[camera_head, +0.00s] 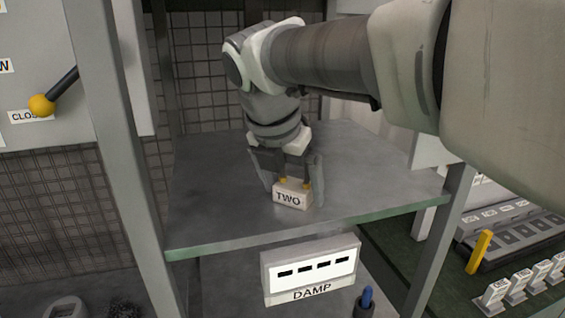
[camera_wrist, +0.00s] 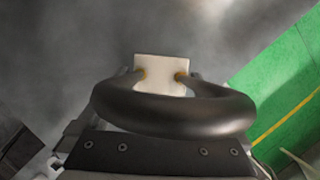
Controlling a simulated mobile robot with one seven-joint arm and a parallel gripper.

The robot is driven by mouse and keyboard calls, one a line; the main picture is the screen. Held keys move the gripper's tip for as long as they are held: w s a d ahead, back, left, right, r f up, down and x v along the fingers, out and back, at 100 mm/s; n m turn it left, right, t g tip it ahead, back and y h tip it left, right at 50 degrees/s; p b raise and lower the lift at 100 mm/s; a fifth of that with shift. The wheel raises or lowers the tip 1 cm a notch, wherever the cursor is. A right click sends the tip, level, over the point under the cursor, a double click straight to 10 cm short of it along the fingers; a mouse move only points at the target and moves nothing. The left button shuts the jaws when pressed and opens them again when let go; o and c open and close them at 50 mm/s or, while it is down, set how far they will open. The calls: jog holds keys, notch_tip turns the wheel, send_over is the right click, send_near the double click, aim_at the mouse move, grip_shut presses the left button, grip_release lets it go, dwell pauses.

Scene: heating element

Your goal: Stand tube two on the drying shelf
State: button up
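Tube two is a dark looped tube (camera_wrist: 175,113) with two yellow-tipped legs set in a white block marked TWO (camera_head: 292,196). It stands upright, block down and loop up, on the grey shelf plate (camera_head: 215,205), near its front edge; the block (camera_wrist: 160,67) also shows in the wrist view. My gripper (camera_head: 294,190) points down over it, a finger on each side of the block. The fingers look spread, with small gaps beside the block. The loop is mostly hidden between the fingers in the head view. Whether a finger touches the loop is unclear.
A white slotted panel marked DAMP (camera_head: 310,270) sits below the shelf's front edge. Uprights frame the shelf. A yellow-knobbed lever (camera_head: 42,105) is at left. A yellow stick (camera_head: 479,252) and white labelled pieces are at lower right. The shelf around the block is clear.

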jog(key=v, duration=1.2)
jog(key=shift+s+r, duration=0.1)
jog(key=shift+s, duration=0.1)
